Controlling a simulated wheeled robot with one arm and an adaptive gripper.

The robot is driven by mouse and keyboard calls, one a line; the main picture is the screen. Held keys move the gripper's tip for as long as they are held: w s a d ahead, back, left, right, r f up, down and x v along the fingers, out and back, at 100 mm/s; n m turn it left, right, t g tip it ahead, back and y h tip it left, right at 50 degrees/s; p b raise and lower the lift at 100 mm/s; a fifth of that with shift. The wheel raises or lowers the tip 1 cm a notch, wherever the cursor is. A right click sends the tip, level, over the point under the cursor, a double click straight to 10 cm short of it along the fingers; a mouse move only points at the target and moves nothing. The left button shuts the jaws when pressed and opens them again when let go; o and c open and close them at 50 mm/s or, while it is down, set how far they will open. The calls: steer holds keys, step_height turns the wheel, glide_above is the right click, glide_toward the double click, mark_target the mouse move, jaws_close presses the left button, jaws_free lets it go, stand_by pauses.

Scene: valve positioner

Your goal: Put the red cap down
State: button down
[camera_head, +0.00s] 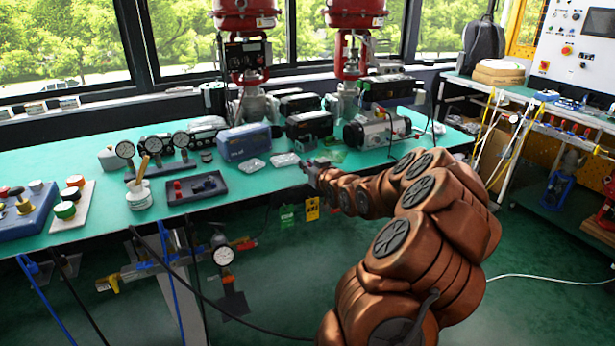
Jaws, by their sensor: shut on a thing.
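My gripper (312,165) is small in the head view, at the end of my brown arm, over the front edge area of the green bench (95,172). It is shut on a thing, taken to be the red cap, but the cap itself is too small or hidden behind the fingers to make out. A dark tray (210,187) farther left holds small red and black parts.
A blue box (244,142), dark devices (310,125) and a grey motor-like unit (377,131) stand behind my gripper. Red valve actuators (245,12) rise at the back. Some bare bench lies between the packs and tray.

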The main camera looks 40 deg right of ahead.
steer(key=shift+f, duration=1.7)
steer(key=shift+f+b, duration=0.25)
steer(key=shift+b, duration=0.05)
steer(key=c, duration=1.2)
jaws_free()
steer(key=shift+r, duration=0.15)
steer(key=shift+s+r, duration=0.1)
steer(key=v, duration=1.2)
steer(key=shift+a, duration=0.1)
